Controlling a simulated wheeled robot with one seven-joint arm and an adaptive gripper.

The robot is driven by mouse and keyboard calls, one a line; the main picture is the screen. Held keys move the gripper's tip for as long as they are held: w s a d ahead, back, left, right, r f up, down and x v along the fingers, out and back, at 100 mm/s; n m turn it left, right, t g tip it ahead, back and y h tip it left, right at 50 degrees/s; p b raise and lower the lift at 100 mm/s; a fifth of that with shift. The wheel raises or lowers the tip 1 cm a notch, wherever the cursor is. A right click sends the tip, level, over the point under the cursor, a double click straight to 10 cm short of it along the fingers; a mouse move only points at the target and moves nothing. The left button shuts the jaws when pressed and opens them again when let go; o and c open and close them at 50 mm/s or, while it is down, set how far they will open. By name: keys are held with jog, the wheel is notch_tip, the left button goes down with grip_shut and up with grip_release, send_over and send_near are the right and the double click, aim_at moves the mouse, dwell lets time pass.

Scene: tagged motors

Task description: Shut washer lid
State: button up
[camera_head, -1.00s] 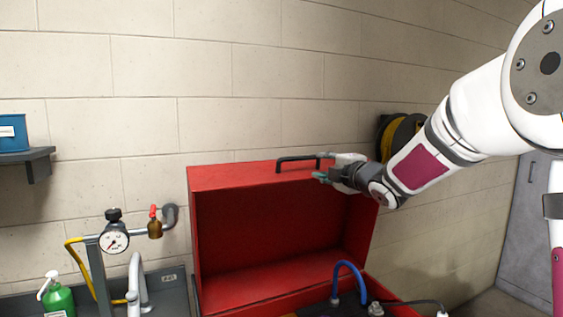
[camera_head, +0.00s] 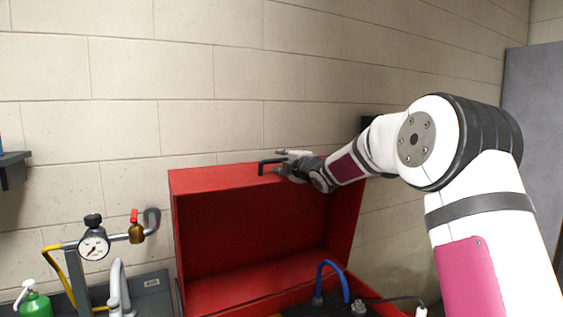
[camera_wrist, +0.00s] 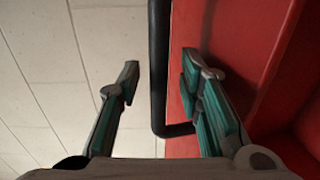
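The red washer lid (camera_head: 215,181) stands raised and open above the red washer body (camera_head: 345,290), with its dark inner side facing me. A black bar handle (camera_head: 261,166) is on the lid's upper edge. My gripper (camera_head: 284,163) is at the handle and hides its right part. In the wrist view my gripper (camera_wrist: 162,78) is open, with one finger on each side of the black handle (camera_wrist: 158,60). Gaps show between the handle and both fingers. The red lid (camera_wrist: 183,140) lies to the right of the handle there.
A block wall (camera_head: 140,60) is close behind the lid. A pressure gauge (camera_head: 94,244) with pipes and a green bottle (camera_head: 34,305) stand at the left. A blue hose (camera_head: 330,264) arches at the washer's front. A grey shelf (camera_head: 12,170) is at the far left.

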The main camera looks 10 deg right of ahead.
jog(key=shift+w, duration=0.25)
jog(key=shift+a, duration=0.1)
grip_shut()
jog(key=shift+s+f, duration=0.1)
